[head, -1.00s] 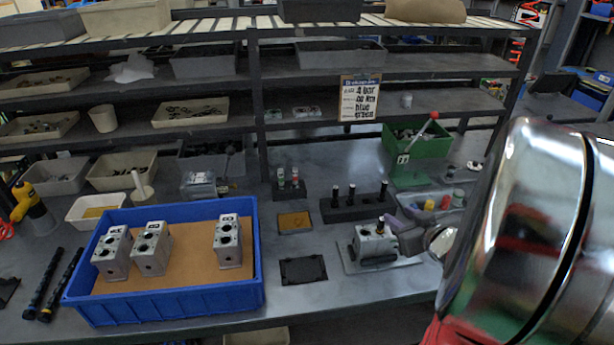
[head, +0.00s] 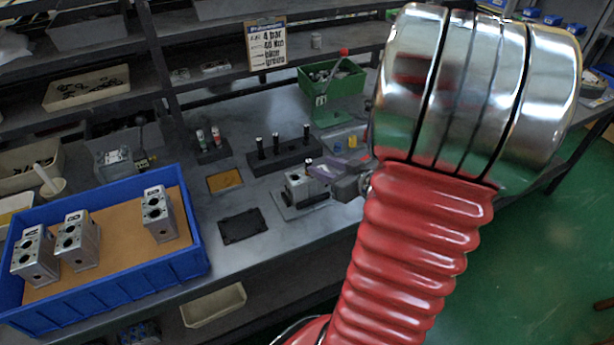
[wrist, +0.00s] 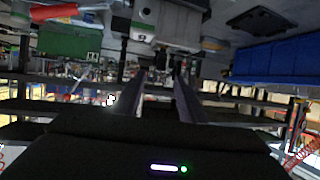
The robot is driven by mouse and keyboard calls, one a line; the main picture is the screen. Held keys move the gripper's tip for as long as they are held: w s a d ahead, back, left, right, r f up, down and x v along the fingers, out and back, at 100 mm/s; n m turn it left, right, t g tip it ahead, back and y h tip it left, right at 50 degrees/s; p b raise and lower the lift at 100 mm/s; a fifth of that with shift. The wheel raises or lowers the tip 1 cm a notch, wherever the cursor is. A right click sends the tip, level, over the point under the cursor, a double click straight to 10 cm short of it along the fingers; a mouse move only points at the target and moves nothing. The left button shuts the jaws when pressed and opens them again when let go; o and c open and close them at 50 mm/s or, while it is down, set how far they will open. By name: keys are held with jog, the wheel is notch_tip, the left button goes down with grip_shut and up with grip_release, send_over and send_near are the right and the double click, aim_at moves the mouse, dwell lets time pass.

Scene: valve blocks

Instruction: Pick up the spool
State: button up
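Several slim dark spools with pale tips stand upright in a black rack (head: 285,156) in the middle of the bench; one spool (head: 306,134) is at its right end. In front of the rack, a grey valve block (head: 299,186) sits on a flat plate, with a small dark, light-tipped piece (head: 308,163) at its top. My gripper (head: 322,171) is just right of that block, its purple-grey fingers near the block's top. In the wrist view the two fingers (wrist: 159,98) stand apart with nothing visible between them. The block (wrist: 163,22) shows beyond them, inverted. Contact cannot be told.
A blue bin (head: 196,262) with three valve blocks stands at left. A green bin (head: 335,89) is behind. Shelves rise at the back.

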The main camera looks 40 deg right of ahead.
aim_at(310, 162)
jog(key=x, duration=0.6)
jog(key=shift+w+f, duration=0.1)
jog(key=shift+w, duration=0.1)
jog(key=shift+x, duration=2.6)
grip_shut()
